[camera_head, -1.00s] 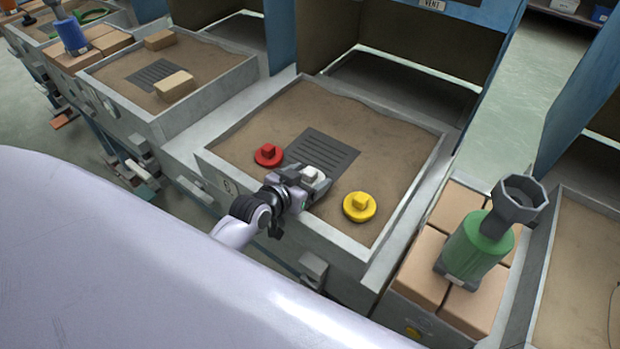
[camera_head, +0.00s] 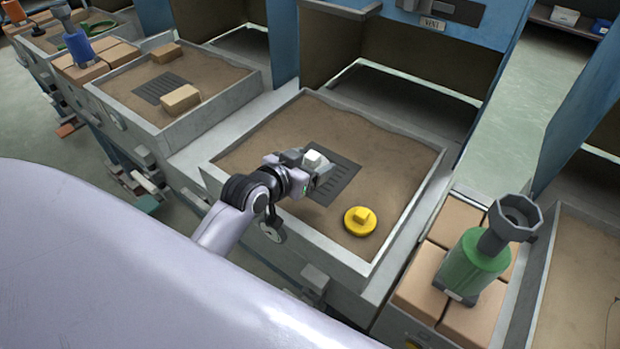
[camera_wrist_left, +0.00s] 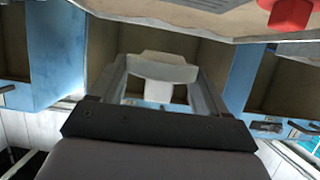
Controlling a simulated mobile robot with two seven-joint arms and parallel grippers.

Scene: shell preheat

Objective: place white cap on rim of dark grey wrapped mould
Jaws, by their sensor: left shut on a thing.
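My left gripper (camera_head: 318,168) is shut on the white cap (camera_head: 314,158) and holds it above the sand tray (camera_head: 400,160), near the dark slotted grate (camera_head: 340,178). In the left wrist view the white cap (camera_wrist_left: 158,70) sits between the two fingers. I cannot make out a dark grey wrapped mould. A green-wrapped mould (camera_head: 472,262) with a dark grey octagonal top stands on tan blocks at right. A blue-wrapped mould (camera_head: 77,46) stands on blocks far left. My right gripper is not in view.
A yellow cap (camera_head: 360,221) lies on the sand right of my gripper. A red cap (camera_wrist_left: 290,14) shows in the left wrist view; my arm hides it in the head view. Blue cabinets stand behind the tray. Another sand tray with two tan bricks (camera_head: 180,98) is at left.

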